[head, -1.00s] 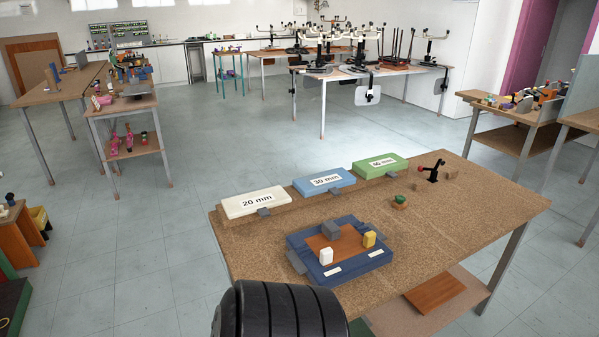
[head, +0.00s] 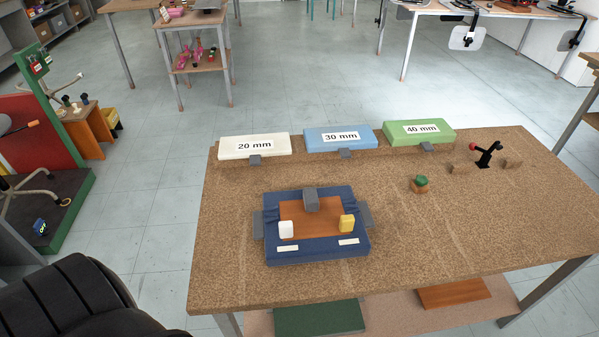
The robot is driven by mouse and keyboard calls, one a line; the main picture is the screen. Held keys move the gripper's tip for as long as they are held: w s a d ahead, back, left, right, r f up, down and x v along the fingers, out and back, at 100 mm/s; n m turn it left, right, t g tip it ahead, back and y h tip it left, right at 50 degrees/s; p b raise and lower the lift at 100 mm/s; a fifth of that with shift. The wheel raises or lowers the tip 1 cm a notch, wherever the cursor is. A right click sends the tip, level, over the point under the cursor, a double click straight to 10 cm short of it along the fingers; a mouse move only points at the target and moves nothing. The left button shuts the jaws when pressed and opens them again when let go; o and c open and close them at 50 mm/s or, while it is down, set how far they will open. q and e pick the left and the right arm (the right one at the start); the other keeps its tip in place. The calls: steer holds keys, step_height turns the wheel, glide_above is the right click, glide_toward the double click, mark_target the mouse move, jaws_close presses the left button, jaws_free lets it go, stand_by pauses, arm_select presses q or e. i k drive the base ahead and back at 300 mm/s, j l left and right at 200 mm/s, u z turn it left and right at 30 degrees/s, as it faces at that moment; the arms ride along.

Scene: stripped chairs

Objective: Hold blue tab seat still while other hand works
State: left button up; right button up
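The blue tab seat (head: 317,251) lies flat on the brown speckled worktable. Its blue fabric border surrounds a bare orange-brown board (head: 314,222). A white block (head: 286,229) stands at the front left of the board and a yellow block (head: 347,223) at the front right. A grey block (head: 311,200) sits at the back edge, and grey pieces show at the left and right sides. Two white labels lie on the front border. Neither of my grippers is in view, and nothing is seen touching the seat.
White 20 mm (head: 255,155), blue 30 mm (head: 341,148) and green 40 mm (head: 418,141) pads line the table's back edge. A green-topped piece (head: 420,182) and a black lever (head: 487,156) stand right. A black ribbed shape (head: 62,304), unidentified, fills the lower left. The table's right front is clear.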

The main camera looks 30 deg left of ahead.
mark_target(286, 227)
steer(key=i+u, duration=0.2)
steer(key=u, duration=0.25)
steer(key=i+l+u, duration=0.2)
steer(key=u, duration=0.25)
steer(key=i+l+u, duration=0.15)
steer(key=u, duration=0.3)
